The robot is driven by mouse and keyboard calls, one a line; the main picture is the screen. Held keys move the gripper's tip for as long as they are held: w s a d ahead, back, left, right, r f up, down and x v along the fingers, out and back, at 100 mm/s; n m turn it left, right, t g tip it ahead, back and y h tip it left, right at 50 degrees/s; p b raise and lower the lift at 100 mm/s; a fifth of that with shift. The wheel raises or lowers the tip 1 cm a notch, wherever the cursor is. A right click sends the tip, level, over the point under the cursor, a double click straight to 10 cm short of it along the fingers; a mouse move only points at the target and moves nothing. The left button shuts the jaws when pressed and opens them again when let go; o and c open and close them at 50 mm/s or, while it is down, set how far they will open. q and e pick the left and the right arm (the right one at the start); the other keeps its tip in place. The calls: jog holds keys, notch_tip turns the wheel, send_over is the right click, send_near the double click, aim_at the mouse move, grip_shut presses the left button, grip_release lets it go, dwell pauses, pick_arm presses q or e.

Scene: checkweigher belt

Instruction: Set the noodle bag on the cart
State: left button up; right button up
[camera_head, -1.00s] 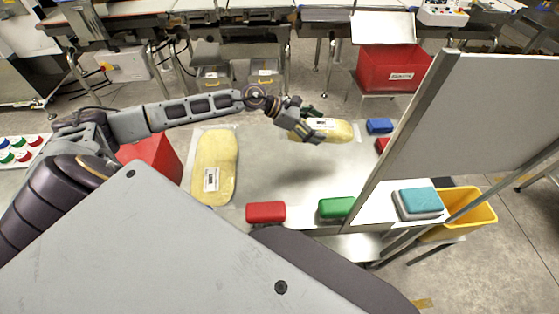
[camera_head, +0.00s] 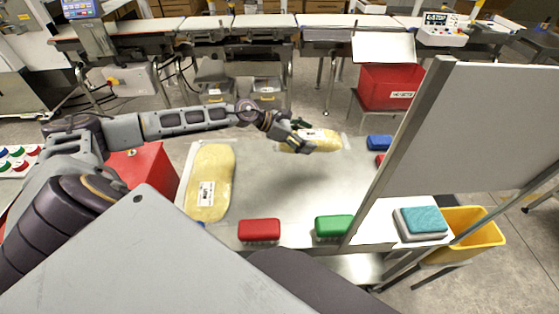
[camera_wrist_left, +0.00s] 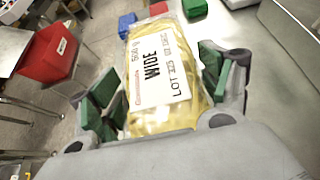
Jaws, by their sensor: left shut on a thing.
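The noodle bag (camera_head: 322,142) is a clear pack of yellow noodles with a white label. It is in my left gripper (camera_head: 303,138), above the far part of a bare steel top, which I take to be the cart (camera_head: 290,185). A soft shadow shows on the steel below it. In the left wrist view the green pads of the left gripper (camera_wrist_left: 162,92) are shut on either side of the bag (camera_wrist_left: 160,75), whose label reads WIDE. A second, larger yellow bag (camera_head: 210,182) lies flat on the left of the steel top. My right gripper is out of view.
Red (camera_head: 259,230), green (camera_head: 333,227) and blue (camera_head: 380,142) blocks sit along the edges of the steel top. A grey upright panel (camera_head: 470,125) stands at the right. A red bin (camera_head: 140,175) is at the left. The middle of the steel is clear.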

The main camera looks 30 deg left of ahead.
pick_arm(q)
jog(key=shift+f, duration=3.05)
jog(key=shift+f, duration=0.1)
jog(key=shift+f, duration=1.8)
jog(key=shift+f, duration=0.1)
jog(key=o, duration=1.4)
